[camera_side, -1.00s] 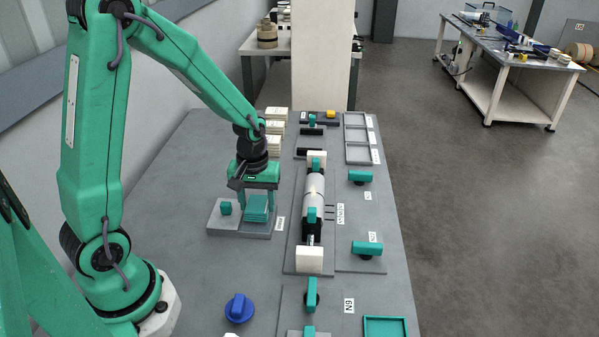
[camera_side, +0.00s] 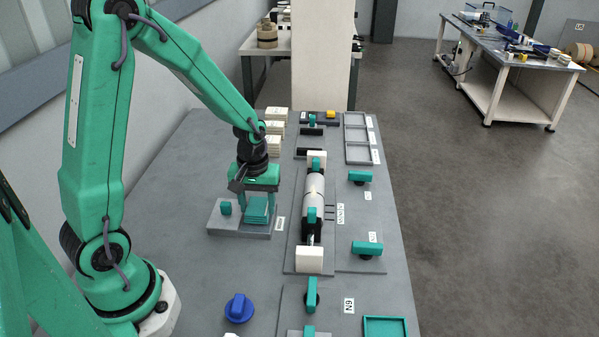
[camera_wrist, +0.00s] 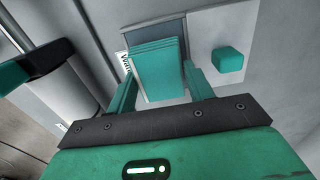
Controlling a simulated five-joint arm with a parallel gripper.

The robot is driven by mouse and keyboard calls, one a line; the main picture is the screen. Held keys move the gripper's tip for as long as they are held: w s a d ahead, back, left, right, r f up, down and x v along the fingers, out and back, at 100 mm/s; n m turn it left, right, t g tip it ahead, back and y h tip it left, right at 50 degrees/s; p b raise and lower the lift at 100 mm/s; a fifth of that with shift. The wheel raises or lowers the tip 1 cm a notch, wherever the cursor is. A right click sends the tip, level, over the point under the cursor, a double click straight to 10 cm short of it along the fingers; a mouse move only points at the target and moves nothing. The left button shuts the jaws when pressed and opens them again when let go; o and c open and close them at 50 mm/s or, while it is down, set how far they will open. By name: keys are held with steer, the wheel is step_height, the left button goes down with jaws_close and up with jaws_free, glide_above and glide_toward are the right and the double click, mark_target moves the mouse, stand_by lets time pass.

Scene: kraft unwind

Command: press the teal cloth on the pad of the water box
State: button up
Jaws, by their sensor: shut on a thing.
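The teal cloth (camera_side: 257,211), a folded, layered block, sits between the two fingers of my gripper (camera_side: 257,203). In the wrist view the cloth (camera_wrist: 158,62) lies between the green fingers, and my gripper (camera_wrist: 158,82) is shut on it. The water box (camera_side: 228,229) is a low grey base with a "Water" label beside it. Its pad (camera_wrist: 142,38) shows as a darker grey patch with a pale rim, partly hidden by the cloth. The cloth is over the pad; I cannot tell whether they touch.
A small teal block (camera_side: 225,208) stands on the base just left of the cloth. The roller unit (camera_side: 313,195) with teal clamps is close on the right. White stacks (camera_side: 275,130) stand behind. A blue knob (camera_side: 239,308) is in front. The table left of the base is clear.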

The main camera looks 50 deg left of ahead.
steer(key=shift+f, duration=0.75)
stand_by(1.9)
steer(key=shift+r, duration=2.6)
